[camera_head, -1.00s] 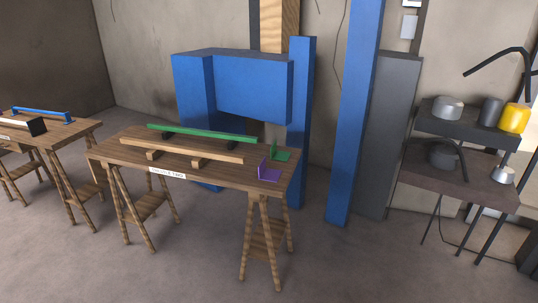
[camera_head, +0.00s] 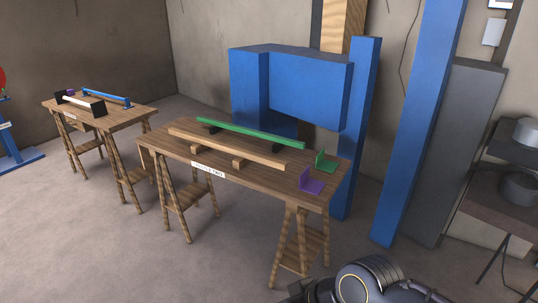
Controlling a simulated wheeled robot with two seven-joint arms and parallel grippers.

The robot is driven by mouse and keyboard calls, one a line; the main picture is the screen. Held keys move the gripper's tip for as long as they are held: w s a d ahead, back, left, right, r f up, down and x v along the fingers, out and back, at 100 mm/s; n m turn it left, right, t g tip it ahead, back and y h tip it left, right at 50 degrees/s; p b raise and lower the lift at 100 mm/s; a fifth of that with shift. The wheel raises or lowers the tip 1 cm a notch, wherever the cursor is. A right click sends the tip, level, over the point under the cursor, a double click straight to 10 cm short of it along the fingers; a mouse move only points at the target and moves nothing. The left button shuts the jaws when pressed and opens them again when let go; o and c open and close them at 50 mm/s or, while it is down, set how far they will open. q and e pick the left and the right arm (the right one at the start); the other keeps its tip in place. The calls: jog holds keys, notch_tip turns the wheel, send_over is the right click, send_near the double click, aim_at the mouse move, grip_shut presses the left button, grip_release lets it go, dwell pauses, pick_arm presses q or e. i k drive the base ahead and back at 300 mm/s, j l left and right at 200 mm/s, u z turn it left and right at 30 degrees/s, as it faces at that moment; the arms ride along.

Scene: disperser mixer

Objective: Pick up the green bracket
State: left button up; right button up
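The green bracket (camera_head: 325,163) is a small L-shaped piece. It stands at the right end of the near wooden table (camera_head: 262,180), behind a purple bracket (camera_head: 312,184). A dark part of one of my arms shows at the bottom right edge of the view, apart from the table. No gripper fingers are in view.
A long green bar (camera_head: 250,132) and a wooden bar (camera_head: 205,143) rest on supports on the same table. Blue machine columns (camera_head: 418,120) stand behind it. A second table (camera_head: 112,118) stands at the left. Open floor (camera_head: 130,250) lies in front of the tables.

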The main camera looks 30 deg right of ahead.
aim_at(330, 166)
jog(key=i+l+u, duration=0.1)
jog(key=l+u, duration=0.2)
jog(key=l, duration=0.4)
jog(key=l+u, duration=0.35)
jog(key=l, duration=0.4)
jog(key=l+u, duration=0.3)
jog(key=l, duration=0.45)
jog(key=k+l+u, duration=0.1)
jog(key=l+u, duration=0.25)
jog(key=l, duration=0.4)
jog(key=k+l, duration=0.1)
jog(key=l, duration=0.4)
jog(key=k+l, duration=0.15)
jog(key=l, duration=0.35)
jog(key=k+l, duration=0.1)
jog(key=l, duration=0.35)
jog(key=k+l, duration=0.1)
jog(key=l, duration=0.4)
